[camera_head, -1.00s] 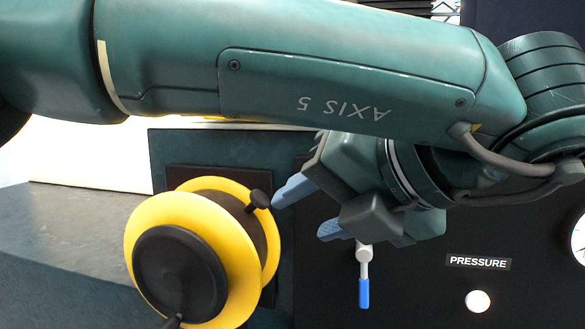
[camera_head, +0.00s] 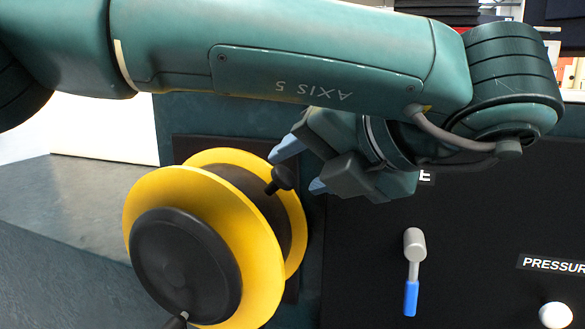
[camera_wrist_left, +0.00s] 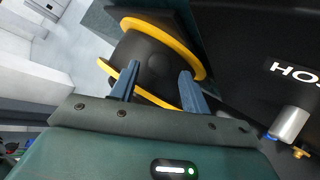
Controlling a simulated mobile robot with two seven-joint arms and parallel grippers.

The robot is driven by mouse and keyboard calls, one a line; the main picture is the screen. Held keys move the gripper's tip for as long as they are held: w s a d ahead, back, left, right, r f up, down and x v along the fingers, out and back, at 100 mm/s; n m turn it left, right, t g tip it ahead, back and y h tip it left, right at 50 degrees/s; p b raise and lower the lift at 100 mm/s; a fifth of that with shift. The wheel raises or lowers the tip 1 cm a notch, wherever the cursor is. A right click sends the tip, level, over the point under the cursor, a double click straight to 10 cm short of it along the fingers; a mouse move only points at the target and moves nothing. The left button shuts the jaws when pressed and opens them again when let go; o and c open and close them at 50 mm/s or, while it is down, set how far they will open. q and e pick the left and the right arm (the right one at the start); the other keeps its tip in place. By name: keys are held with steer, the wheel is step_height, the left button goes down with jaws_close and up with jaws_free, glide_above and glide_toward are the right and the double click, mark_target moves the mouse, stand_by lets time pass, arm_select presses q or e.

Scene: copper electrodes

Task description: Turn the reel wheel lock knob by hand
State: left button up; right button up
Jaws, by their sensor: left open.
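The reel wheel (camera_head: 205,240) has yellow flanges, a black hub and a dark drum, and stands out from a dark panel at the left in the head view. A black knob (camera_head: 282,178) sticks out beside the drum at its upper right. My left gripper (camera_head: 296,168) is open, with its blue fingertips close to the knob; I cannot tell if they touch it. In the left wrist view the reel (camera_wrist_left: 150,60) lies ahead of the two spread fingers, and the knob cannot be made out there. My right gripper is not in view.
A lever with a blue grip (camera_head: 412,275) hangs on the black panel right of the reel. A white round button (camera_head: 555,315) is at the lower right under a PRESSURE label (camera_head: 553,264). A grey counter (camera_head: 75,200) lies to the left.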

mark_target(281, 180)
arm_select(q)
steer(key=shift+x, duration=1)
steer(key=shift+w+a+f+b, duration=0.15)
steer(key=shift+w+b, duration=0.1)
steer(key=shift+b, duration=0.2)
steer(key=c, duration=0.7)
